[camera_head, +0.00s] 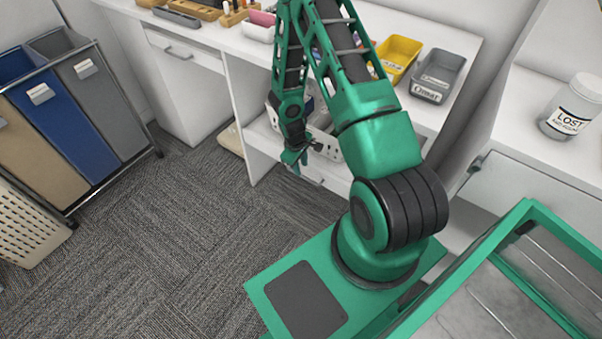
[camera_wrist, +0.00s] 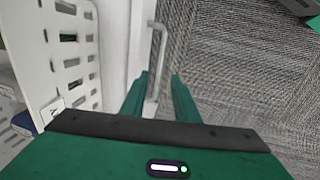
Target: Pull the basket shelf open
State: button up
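The basket shelf (camera_head: 266,139) is a white pull-out under the counter, bearing a white slotted basket (camera_head: 328,147). In the wrist view, the basket (camera_wrist: 75,62) stands at left, beside the shelf's white front edge (camera_wrist: 138,30). A pale bar handle (camera_wrist: 160,45) runs along that front; part of it also shows in the head view (camera_head: 314,181). My gripper (camera_head: 291,164) is low in front of the shelf. In the wrist view, my gripper (camera_wrist: 159,76) is open, with the handle appearing between its two green fingers. I cannot tell whether either finger touches it.
A laundry sorter (camera_head: 75,110) with tan, blue and grey bags stands at left above the carpet (camera_head: 185,220). The white counter (camera_head: 215,40) holds yellow (camera_head: 398,58) and grey (camera_head: 437,75) bins. A jar marked LOST (camera_head: 573,108) stands at right. Carpet before the shelf is clear.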

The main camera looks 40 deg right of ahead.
aim_at(303, 176)
jog(key=f, duration=0.3)
jog(key=d+f, duration=0.1)
jog(key=f, duration=0.2)
jog(key=shift+w+d+f, duration=0.1)
jog(key=shift+w+f, duration=0.05)
grip_shut()
